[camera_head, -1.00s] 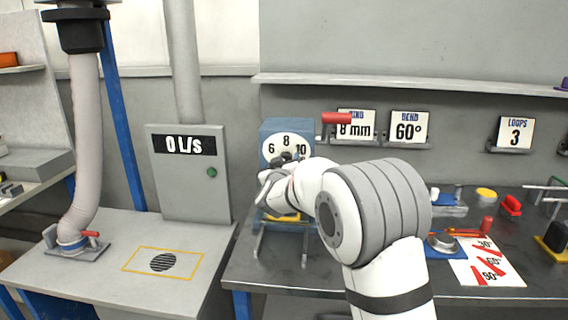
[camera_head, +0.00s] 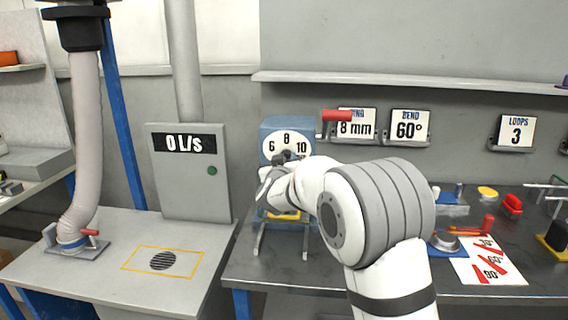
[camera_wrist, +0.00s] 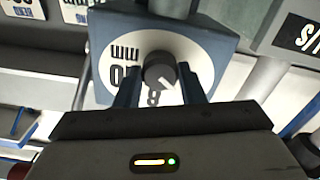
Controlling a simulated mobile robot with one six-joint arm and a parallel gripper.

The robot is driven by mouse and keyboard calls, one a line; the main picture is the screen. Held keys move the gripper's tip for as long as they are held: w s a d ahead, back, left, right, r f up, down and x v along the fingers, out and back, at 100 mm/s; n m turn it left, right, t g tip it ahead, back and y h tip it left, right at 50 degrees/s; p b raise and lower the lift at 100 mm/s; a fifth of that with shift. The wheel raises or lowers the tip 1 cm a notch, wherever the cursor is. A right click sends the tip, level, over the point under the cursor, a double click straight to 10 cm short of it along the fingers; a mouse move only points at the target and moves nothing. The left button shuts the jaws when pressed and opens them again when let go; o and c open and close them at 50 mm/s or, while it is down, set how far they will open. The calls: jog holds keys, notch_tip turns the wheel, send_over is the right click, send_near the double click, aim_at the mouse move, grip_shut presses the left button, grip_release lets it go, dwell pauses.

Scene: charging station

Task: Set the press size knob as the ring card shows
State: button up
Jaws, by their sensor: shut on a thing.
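The blue press (camera_head: 270,134) has a white dial (camera_head: 270,138) reading 6, 8 and 10 from left to right. The ring card (camera_head: 357,127) behind it reads 8 mm; its left part is covered by the press's red handle (camera_head: 338,115). In the wrist view the dark round knob (camera_wrist: 160,70) sits on the dial, with the 10 to its left and the 8 just below. Its pale mark points to the lower right, a little right of the 8. My gripper (camera_wrist: 160,84) is shut on the knob, one finger on each side.
A bend card (camera_head: 409,126) reading 60° and a loops card (camera_head: 515,132) reading 3 hang on the wall. A grey box (camera_head: 190,190) showing 0 L/s stands left of the press. Small tools and an angle sheet (camera_head: 485,262) lie on the right bench.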

jog(key=m+b, duration=0.6)
jog(key=m, duration=0.4)
jog(key=shift+f, duration=0.15)
jog(key=shift+m+b, duration=0.3)
jog(key=shift+m, duration=0.1)
jog(key=o, duration=1)
jog(key=shift+s, duration=0.1)
jog(key=s, duration=0.7)
jog(key=shift+s+a, duration=0.15)
jog(key=shift+s, duration=0.15)
